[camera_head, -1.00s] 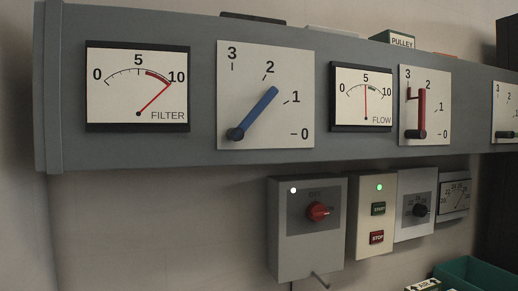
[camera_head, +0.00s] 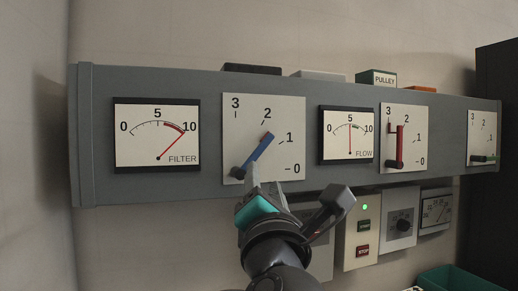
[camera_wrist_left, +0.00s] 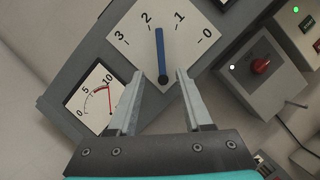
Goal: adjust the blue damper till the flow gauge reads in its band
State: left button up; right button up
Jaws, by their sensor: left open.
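The blue damper lever (camera_head: 258,153) is on a white 0-to-3 scale plate (camera_head: 289,107) and points between 1 and 2. The flow gauge (camera_head: 348,148) is to its right; its red needle points nearly straight up at about 5, just left of the green band. My left gripper (camera_head: 264,183) is open and empty in front of the plate's lower edge. In the left wrist view its fingertips (camera_wrist_left: 161,74) appear on either side of the blue lever's pivot end (camera_wrist_left: 163,79), with the lever (camera_wrist_left: 160,48) standing up beyond them. Contact cannot be told. My right gripper is not in view.
The filter gauge (camera_head: 155,130) is left of the damper plate. A red lever (camera_head: 399,143) is right of the flow gauge. Below the panel are a box with a red knob (camera_wrist_left: 260,65), a start/stop box (camera_head: 363,230) and a black-knob box (camera_head: 402,222).

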aim_at(260, 152)
pick_arm(q)
jog(key=p+x, duration=0.3)
jog(key=x, duration=1.2)
jog(key=shift+f+p, duration=0.1)
jog(key=shift+p, duration=0.3)
grip_shut()
dwell(0.8)
